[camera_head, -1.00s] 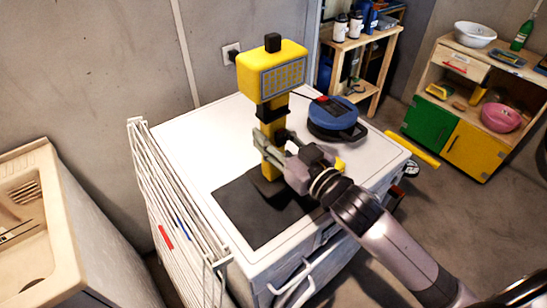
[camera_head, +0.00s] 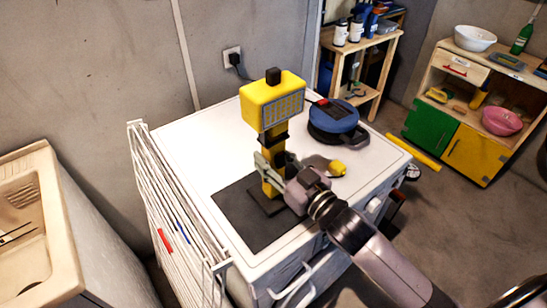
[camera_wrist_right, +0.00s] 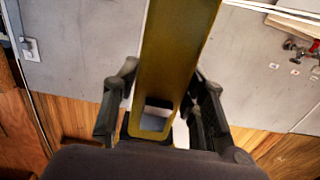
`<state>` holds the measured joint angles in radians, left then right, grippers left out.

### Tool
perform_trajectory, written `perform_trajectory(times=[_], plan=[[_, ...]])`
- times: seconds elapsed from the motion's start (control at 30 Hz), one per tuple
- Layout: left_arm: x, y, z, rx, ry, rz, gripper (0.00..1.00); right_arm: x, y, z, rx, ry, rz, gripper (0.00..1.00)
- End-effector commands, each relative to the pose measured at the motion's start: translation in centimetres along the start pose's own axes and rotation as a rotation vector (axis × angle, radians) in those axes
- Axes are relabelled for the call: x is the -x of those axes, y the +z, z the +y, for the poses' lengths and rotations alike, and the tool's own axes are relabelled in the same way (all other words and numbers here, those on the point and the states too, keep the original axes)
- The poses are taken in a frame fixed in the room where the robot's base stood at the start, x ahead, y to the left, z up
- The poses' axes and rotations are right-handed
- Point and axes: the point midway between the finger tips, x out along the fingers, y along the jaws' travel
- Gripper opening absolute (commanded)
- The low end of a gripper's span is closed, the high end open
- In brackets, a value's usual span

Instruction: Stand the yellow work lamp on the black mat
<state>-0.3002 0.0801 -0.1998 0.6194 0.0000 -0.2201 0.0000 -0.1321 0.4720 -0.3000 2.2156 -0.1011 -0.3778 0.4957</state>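The yellow work lamp (camera_head: 271,103) stands upright over the black mat (camera_head: 237,217), on top of a white appliance. Its dark foot (camera_head: 264,203) is over the mat's right part and looks to be at the mat's surface, though I cannot tell for certain that it bears on it. My right gripper (camera_head: 270,172) is shut on the lamp's yellow post, low down. In the right wrist view the post (camera_wrist_right: 172,70) runs between the two fingers. My left gripper is not in view.
A white drying rack (camera_head: 170,215) stands at the left side. The top's back left is clear.

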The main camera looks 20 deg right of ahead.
Motion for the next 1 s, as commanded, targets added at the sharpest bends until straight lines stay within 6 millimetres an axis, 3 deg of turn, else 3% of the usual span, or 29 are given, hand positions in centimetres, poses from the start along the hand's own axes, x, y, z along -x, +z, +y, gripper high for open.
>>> perform_trajectory(times=[0.2,0.57,0.77,1.0], plan=[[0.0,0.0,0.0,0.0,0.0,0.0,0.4,0.0,0.0,0.0,0.0,0.0,0.0,0.56],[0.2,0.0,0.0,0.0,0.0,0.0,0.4,0.0,-0.5,0.0,0.001,-0.001,0.001,0.56],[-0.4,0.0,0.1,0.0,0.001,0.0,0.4,2.4,0.0,0.0,-0.001,0.0,-0.003,0.56],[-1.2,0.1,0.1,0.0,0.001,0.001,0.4,6.8,0.0,0.0,-0.001,0.0,-0.005,0.56]])
